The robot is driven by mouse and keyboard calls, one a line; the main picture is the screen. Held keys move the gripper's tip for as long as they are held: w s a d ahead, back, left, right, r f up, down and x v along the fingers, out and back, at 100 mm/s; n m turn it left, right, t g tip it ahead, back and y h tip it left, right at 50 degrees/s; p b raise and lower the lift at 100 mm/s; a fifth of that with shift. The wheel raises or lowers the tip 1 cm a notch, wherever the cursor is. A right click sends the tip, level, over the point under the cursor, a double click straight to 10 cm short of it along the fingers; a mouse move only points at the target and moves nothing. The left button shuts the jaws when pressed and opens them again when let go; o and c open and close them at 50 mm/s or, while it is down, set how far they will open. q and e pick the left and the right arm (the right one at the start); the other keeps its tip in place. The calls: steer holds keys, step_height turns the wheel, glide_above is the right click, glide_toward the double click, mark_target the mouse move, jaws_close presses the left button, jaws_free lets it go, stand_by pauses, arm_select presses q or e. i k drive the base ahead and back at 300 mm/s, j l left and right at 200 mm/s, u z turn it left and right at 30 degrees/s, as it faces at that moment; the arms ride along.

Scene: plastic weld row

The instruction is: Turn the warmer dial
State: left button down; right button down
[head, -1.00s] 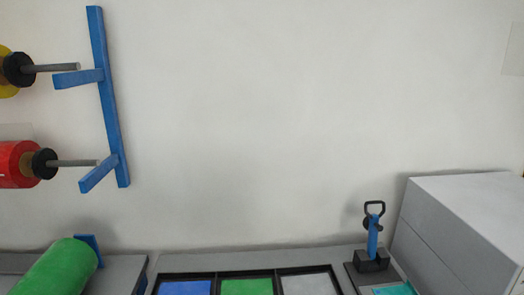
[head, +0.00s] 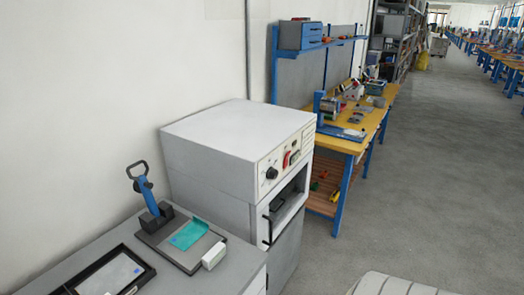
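The warmer (head: 236,150) is a light grey box-shaped cabinet standing against the wall, left of the middle in the head view. Its front panel faces right and carries a black round dial (head: 271,173) near the panel's left end. A red switch or display sits to the right of the dial. Below the panel is an opening with a dark interior and a dark handle. Neither of my grippers shows in the head view.
A grey bench with a blue-handled press (head: 150,192), a teal sheet (head: 188,234) and a small white block (head: 214,256) stands left of the warmer. A yellow-topped workbench (head: 366,125) stands beyond it.

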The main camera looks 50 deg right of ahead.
mark_target(272, 172)
steer(key=l+z, duration=0.15)
steer(key=z, duration=1.7)
steer(key=i+l+u, duration=0.15)
steer(key=l, duration=0.3)
steer(key=i+l+u, duration=0.1)
steer(key=l, duration=0.35)
steer(key=i+l+u, duration=0.15)
steer(key=l, duration=0.35)
steer(key=l+u, duration=0.1)
steer(key=l, duration=0.35)
